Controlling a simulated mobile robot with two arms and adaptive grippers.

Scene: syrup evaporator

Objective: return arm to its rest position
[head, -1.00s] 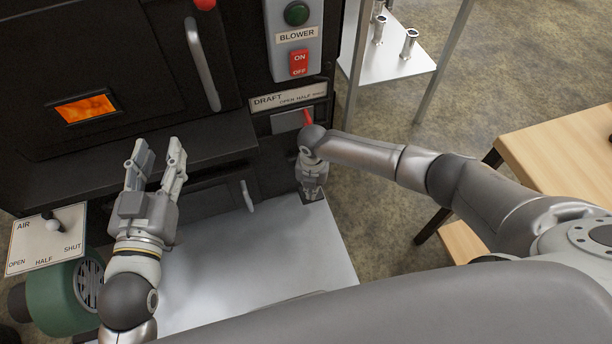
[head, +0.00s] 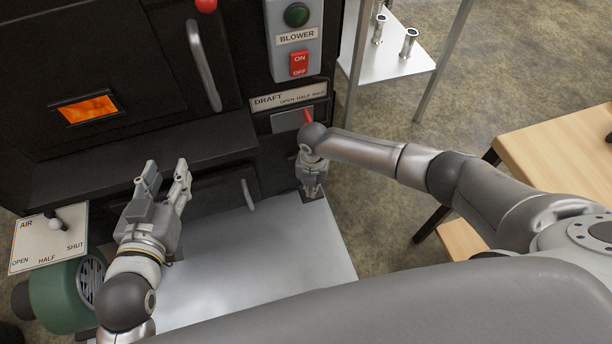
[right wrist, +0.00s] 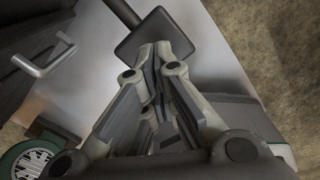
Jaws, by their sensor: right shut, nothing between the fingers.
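My left gripper (head: 163,178) is in the head view, in front of the black evaporator's lower ledge. Its two fingers stand apart with nothing between them. My right gripper (head: 312,194) points down beside the cabinet's lower right corner, with its arm coming in from the right. In the right wrist view its fingers (right wrist: 160,52) are closed together and empty. A dark square plate (right wrist: 140,40) on a rod lies just beyond the fingertips; I cannot tell whether they touch it.
The evaporator front holds the blower switch box (head: 294,40), a draft panel (head: 289,96) with a red lever, and a door handle (head: 204,66). An air panel (head: 47,240) and green blower (head: 66,297) are at lower left. A wooden table (head: 560,150) stands right.

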